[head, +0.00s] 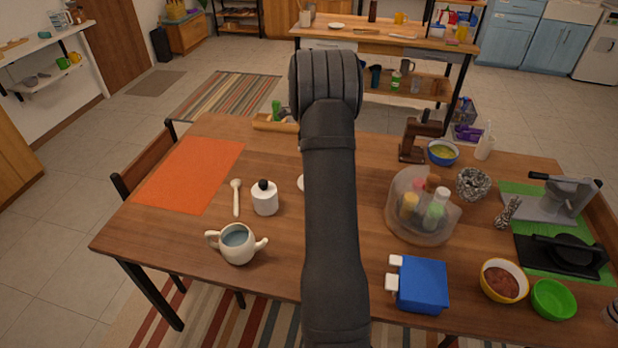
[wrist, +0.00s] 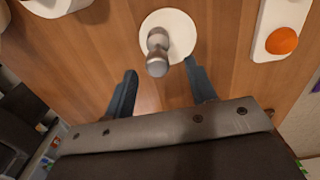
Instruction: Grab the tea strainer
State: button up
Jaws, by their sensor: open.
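A small grey metallic piece (wrist: 158,42) with a rounded end, which looks like the tea strainer, stands on a round white saucer (wrist: 181,24) in the wrist view. My gripper (wrist: 161,72) is open, with its two dark fingertips apart on either side of the near end of this piece. I cannot tell whether they touch it. In the head view my own arm hides the gripper and the strainer. Only a sliver of a white saucer (head: 300,183) shows left of the arm.
A clear spice holder (head: 396,226) and blue box (head: 422,284) are right. A white holder with an orange ball (wrist: 282,41) is near the saucer.

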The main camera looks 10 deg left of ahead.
jog(key=f, duration=0.5)
jog(key=shift+s, duration=0.2)
grip_shut()
